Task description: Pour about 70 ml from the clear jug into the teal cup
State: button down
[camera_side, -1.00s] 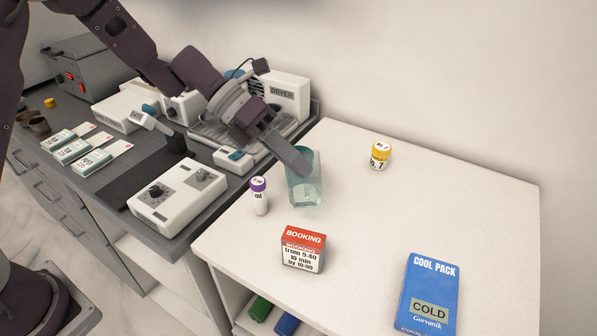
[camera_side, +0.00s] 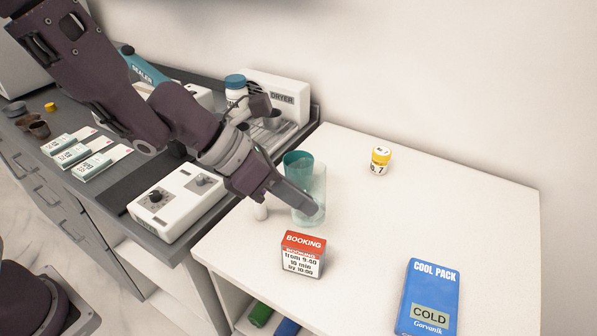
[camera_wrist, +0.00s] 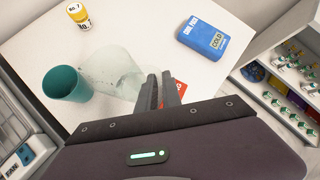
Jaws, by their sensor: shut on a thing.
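The teal cup (camera_side: 297,162) stands upright on the white table; in the wrist view its open mouth (camera_wrist: 62,80) looks empty as far as I can see. The clear jug (camera_side: 316,186) is close to the cup, on the near side of it in the side view and overlapping it. My gripper (camera_side: 308,208) is shut on the jug. In the wrist view the jug (camera_wrist: 112,68) lies between the cup and my fingers (camera_wrist: 166,90). It is very transparent, so its tilt and liquid level are hard to tell. No stream of liquid shows.
A booking box (camera_side: 303,256) stands just in front of my gripper. A white vial (camera_side: 260,211) is partly hidden by my arm. The middle right of the table is clear.

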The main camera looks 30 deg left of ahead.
jog(key=shift+s+d+r+m+t+y+b, duration=0.3)
jog(key=shift+s+t+b, duration=0.1)
jog(key=shift+s+b, duration=0.1)
jog(key=shift+s+d+r+m+t+y+b, duration=0.2)
jog(key=shift+s+d+t+b, duration=0.1)
jog(key=shift+s+t+b, duration=0.15)
jog(key=shift+s+d+r+b, duration=0.1)
jog(key=shift+s+r+b, duration=0.05)
jog(key=shift+b, duration=0.2)
